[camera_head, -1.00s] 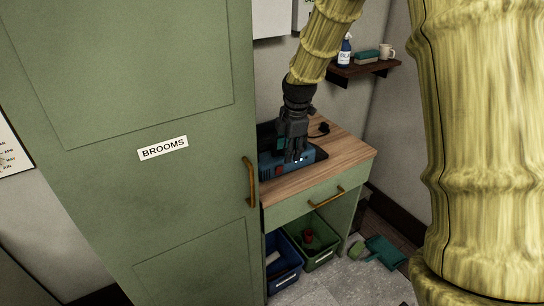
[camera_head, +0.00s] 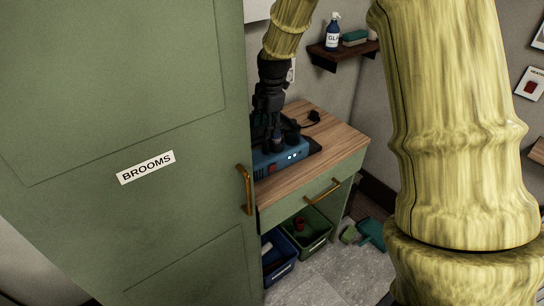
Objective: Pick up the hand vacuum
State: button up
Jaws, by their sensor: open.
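A blue device (camera_head: 287,158) with a small red mark and white lights lies on the wooden counter top, close to the green cupboard; it appears to be the hand vacuum. Its left end is hidden behind the cupboard edge and part of its top behind my gripper. My dark gripper (camera_head: 275,139) points down over the device, its fingers open. Whether the fingers straddle a part of it or touch it I cannot tell at this size.
The tall green cupboard labelled BROOMS (camera_head: 147,167) fills the left, its brass handle (camera_head: 246,189) near the counter. A wall shelf (camera_head: 345,54) holds a spray bottle (camera_head: 333,34). Blue (camera_head: 279,262) and green (camera_head: 312,236) bins stand below the drawer.

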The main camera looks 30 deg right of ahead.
jog(key=shift+w+f, duration=0.1)
jog(key=shift+f, duration=0.3)
jog(key=shift+f+p, duration=0.25)
jog(key=shift+p, duration=0.05)
jog(key=shift+w+a+f+p, duration=0.15)
jog(key=shift+f+p, duration=0.35)
jog(key=shift+f, duration=0.7)
jog(key=shift+w+a+f+p, duration=0.15)
jog(key=shift+f+p, duration=0.35)
jog(key=shift+f, duration=0.7)
jog(key=shift+c, duration=0.3)
